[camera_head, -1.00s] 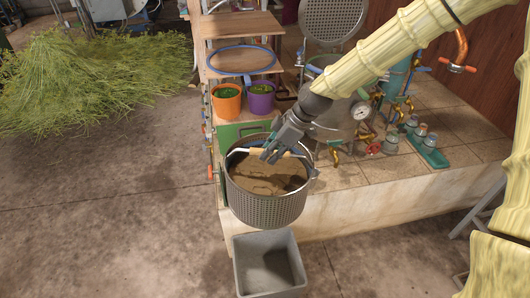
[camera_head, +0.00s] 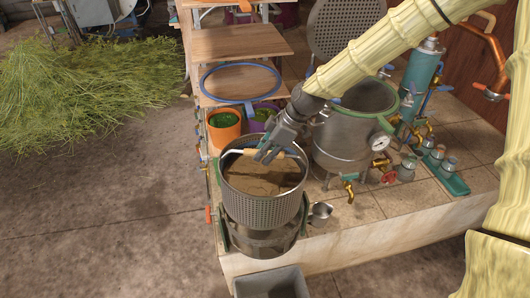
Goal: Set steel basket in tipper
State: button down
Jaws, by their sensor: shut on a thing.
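The steel basket (camera_head: 262,209) is a perforated metal cylinder filled with brown, soil-like matter. My gripper (camera_head: 268,156) is shut on the basket's handle (camera_head: 242,152), above its open top. The basket hangs about upright. Directly below it is a dark metal holder with green side pieces, which looks like the tipper (camera_head: 262,243). The basket hides the holder's upper part, so I cannot tell whether its bottom is inside the holder or just above it.
A grey bin (camera_head: 252,284) stands on the floor below. A steel pot with a green rim (camera_head: 340,140) and a gauge (camera_head: 380,141) stands right on the tiled ledge. A small metal cup (camera_head: 320,213) is close by the basket. Orange (camera_head: 222,135) and purple pots stand behind.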

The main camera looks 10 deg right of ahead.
jog(key=shift+w+a+r, duration=0.1)
jog(key=shift+w+a, duration=0.1)
jog(key=shift+w, duration=0.2)
jog(key=shift+a+f, duration=0.1)
jog(key=shift+f, duration=0.1)
jog(key=shift+f+b, duration=1)
jog(key=shift+f, duration=0.3)
jog(key=shift+d, duration=0.65)
jog(key=shift+f, duration=0.15)
jog(key=shift+f+b, duration=1.35)
jog(key=shift+f, duration=1.1)
